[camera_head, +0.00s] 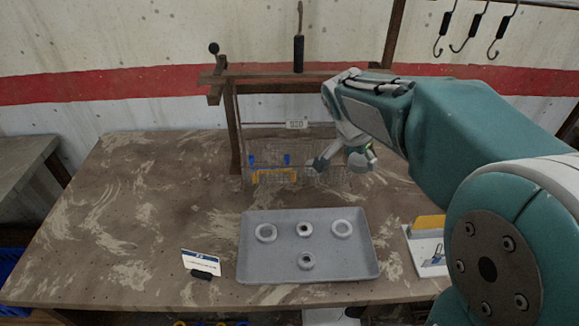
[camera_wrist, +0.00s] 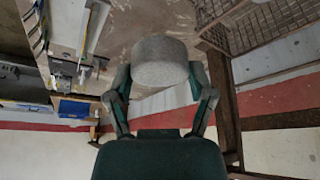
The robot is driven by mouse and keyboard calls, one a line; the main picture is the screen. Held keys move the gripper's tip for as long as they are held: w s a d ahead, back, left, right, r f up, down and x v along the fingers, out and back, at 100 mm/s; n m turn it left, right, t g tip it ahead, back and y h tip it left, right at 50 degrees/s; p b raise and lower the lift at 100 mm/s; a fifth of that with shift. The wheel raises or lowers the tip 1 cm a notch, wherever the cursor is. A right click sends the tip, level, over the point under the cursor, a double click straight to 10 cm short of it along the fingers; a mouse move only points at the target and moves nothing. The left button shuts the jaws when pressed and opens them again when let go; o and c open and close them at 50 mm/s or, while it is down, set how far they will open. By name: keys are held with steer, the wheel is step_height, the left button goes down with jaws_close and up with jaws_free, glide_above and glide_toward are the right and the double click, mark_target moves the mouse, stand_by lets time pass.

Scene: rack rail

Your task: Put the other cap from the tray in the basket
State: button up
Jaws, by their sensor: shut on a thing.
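My gripper (camera_head: 345,164) is shut on a grey round cap (camera_wrist: 160,62), which sits between the two fingertips in the wrist view. In the head view the gripper hangs beyond the tray, at the right side of the wire basket (camera_head: 262,150), and the held cap is hard to make out there. Wire mesh also shows at the upper right of the wrist view, to the right of the held cap. The grey tray (camera_head: 270,270) lies on the table and bears several pale ring-shaped pieces; two are wide rings and two are smaller with dark centres.
A wooden frame (camera_head: 232,125) with a dark upright handle stands behind the basket. Blue and yellow pieces (camera_head: 270,174) show at the basket. A small card on a stand (camera_head: 202,264) is left of the tray; a yellow-and-white item (camera_head: 428,240) is right. The table's left is clear.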

steer(key=shift+w+a+r, duration=0.15)
steer(key=shift+a+r, duration=0.25)
steer(key=shift+a, duration=0.35)
steer(key=shift+w+r+m, duration=0.1)
steer(key=shift+r+m, duration=0.05)
steer(key=shift+m, duration=0.15)
steer(key=w+f, duration=0.3)
steer(key=w, duration=0.1)
steer(key=w+f, duration=0.3)
steer(key=w, duration=0.1)
steer(key=w+f, duration=0.3)
steer(key=w, duration=0.2)
steer(key=shift+a, duration=0.1)
steer(key=shift+w+d+f, duration=0.3)
steer(key=shift+w+f, duration=0.05)
steer(key=shift+f, duration=0.05)
steer(key=f, duration=0.3)
steer(key=shift+w+a+f, duration=0.1)
steer(key=shift+a+f, duration=0.1)
steer(key=shift+a, duration=0.05)
steer(key=shift+a+r, duration=0.1)
steer(key=shift+a, duration=0.05)
steer(key=shift+d+f, duration=0.25)
steer(key=shift+f, duration=0.2)
steer(key=shift+a+f, duration=0.1)
